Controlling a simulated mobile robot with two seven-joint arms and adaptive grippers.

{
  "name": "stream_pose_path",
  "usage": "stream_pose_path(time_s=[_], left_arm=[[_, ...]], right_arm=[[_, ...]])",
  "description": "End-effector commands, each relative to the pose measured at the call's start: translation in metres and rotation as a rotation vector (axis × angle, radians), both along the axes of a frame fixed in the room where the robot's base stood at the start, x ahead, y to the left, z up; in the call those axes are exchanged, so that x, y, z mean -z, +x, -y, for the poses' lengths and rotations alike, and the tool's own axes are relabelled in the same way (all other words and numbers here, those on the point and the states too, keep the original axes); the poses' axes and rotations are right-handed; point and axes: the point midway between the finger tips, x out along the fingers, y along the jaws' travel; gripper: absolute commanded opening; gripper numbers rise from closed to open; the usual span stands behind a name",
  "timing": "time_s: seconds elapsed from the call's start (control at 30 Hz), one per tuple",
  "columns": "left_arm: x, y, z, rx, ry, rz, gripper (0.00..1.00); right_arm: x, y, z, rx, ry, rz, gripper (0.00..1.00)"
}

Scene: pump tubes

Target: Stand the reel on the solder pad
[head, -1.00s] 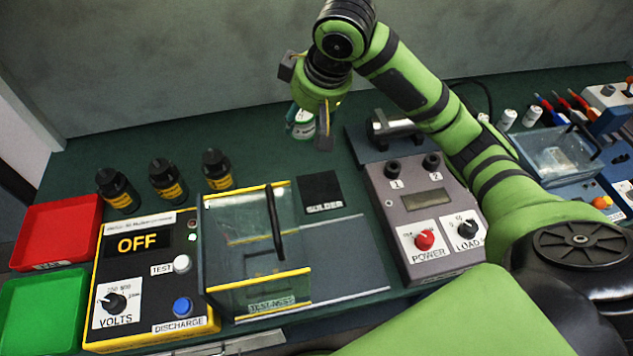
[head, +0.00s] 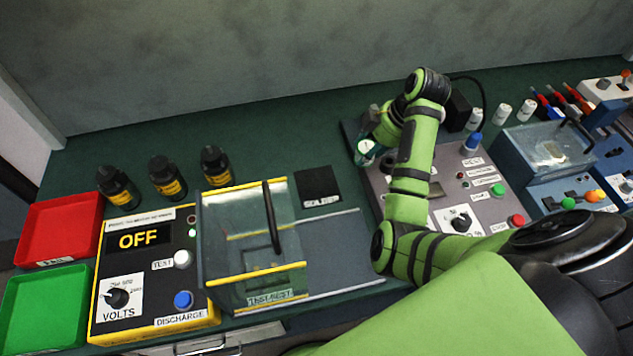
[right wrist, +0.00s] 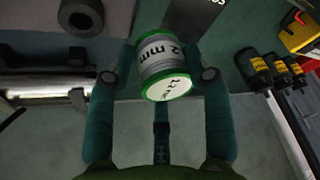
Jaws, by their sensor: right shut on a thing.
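The reel (head: 365,151), silver-grey with green rims and a white end label, is held in my right gripper (head: 373,140), partly covered by it in the head view. In the right wrist view the reel (right wrist: 163,62) sits between the two dark teal fingers, which close on its sides. The solder pad (head: 319,187) is a black square marked SOLDER on the bench, left of the gripper and reel in the head view. A dark lettered patch, likely this pad (right wrist: 195,18), shows beyond the reel in the wrist view. My left gripper is out of view.
A clear-lidded test nest (head: 255,297) stands in front of the pad. Several black bottles (head: 166,179) stand to its left. A grey powered unit (head: 480,190) lies right, under my arm. The bench around the pad's back is clear.

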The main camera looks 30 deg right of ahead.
Motion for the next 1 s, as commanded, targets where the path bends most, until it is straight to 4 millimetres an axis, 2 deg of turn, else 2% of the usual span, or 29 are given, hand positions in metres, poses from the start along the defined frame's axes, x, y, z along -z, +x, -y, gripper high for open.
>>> stream_pose_path(time_s=[0.13, 0.33, 0.67, 0.77, 1.0], left_arm=[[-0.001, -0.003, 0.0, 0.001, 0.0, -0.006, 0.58], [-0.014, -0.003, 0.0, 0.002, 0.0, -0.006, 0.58], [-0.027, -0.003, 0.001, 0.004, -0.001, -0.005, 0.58], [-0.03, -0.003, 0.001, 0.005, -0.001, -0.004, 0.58], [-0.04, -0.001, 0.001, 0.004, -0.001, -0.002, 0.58]], right_arm=[[0.003, -0.004, -0.002, -0.009, -0.002, 0.003, 0.08], [-0.004, -0.01, 0.003, 0.014, -0.01, -0.025, 0.08], [0.006, -0.028, -0.03, 0.022, 0.009, -0.053, 0.08], [0.013, -0.019, -0.04, 0.022, 0.016, -0.053, 0.08], [0.044, 0.027, -0.07, 0.021, 0.017, -0.054, 0.08]])
